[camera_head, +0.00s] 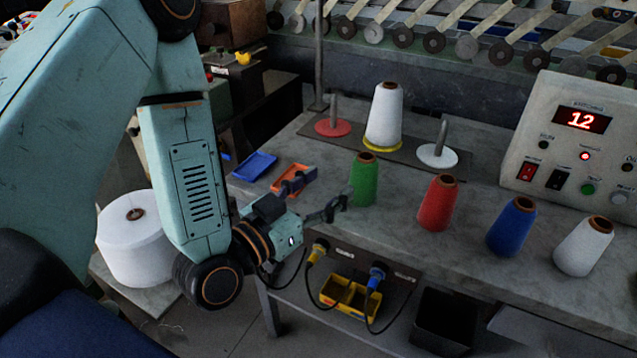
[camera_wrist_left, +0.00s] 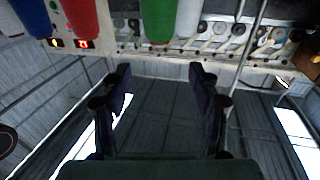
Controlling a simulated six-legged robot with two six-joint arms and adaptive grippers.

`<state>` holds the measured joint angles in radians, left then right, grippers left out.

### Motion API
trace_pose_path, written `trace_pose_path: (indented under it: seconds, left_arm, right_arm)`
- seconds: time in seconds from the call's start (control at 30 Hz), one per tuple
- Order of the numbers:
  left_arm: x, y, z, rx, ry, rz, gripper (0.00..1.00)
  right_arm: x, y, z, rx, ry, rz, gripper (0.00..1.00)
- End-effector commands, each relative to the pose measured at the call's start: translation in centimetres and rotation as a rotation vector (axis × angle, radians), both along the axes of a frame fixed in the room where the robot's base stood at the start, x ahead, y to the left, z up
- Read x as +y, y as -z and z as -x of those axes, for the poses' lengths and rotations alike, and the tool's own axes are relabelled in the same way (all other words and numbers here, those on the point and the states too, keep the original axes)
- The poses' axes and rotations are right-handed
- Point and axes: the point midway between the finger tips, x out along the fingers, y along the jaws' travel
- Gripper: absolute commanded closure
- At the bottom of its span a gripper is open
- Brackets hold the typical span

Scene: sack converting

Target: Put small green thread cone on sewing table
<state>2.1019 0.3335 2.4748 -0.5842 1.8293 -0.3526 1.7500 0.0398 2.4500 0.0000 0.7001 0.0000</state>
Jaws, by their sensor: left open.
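The small green thread cone (camera_head: 363,182) stands upright on the grey sewing table (camera_head: 475,255), near its left front part. My left gripper (camera_head: 325,190) is open and empty, just left of the green cone and apart from it. In the left wrist view, the green cone (camera_wrist_left: 160,20) shows upside down at the top edge, beyond the gap between the two open fingers (camera_wrist_left: 160,88). My right gripper is in neither view.
Small red (camera_head: 438,203), blue (camera_head: 511,227) and white (camera_head: 583,247) cones stand to the right. A large white cone (camera_head: 384,115) and spindle discs are behind. A control box (camera_head: 570,145) stands at the right. Blue (camera_head: 254,166) and orange trays lie at the left.

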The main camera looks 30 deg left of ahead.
Motion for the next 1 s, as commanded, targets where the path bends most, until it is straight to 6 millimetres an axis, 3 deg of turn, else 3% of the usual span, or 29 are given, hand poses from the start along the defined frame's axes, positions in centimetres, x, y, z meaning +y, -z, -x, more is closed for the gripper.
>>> trace_pose_path:
  seconds: [0.27,0.37,0.43,0.57,0.7,0.8,0.9,1.0]
  left_arm:
    - [-0.1,0.7,0.3,0.024,0.003,-0.005,0.38]
    - [-0.4,4.0,0.9,0.151,0.012,-0.029,0.38]
    - [-0.7,8.2,2.2,0.315,0.017,-0.056,0.38]
    - [-0.3,17.0,7.2,0.695,-0.007,-0.108,0.38]
    - [1.0,24.0,14.9,1.088,-0.076,-0.151,0.38]
    - [2.0,26.7,20.1,1.314,-0.14,-0.17,0.38]
    - [2.6,27.9,24.0,1.47,-0.195,-0.181,0.38]
    - [3.0,28.3,26.2,1.554,-0.23,-0.187,0.38]
  right_arm:
    - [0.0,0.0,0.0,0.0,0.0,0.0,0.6]
    - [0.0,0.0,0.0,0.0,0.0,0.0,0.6]
    - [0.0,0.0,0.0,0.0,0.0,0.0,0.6]
    - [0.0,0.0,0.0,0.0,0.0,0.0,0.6]
    - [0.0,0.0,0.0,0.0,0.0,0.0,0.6]
    - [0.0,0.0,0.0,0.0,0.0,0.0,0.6]
    - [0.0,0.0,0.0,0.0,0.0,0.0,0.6]
    - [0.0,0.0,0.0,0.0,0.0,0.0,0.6]
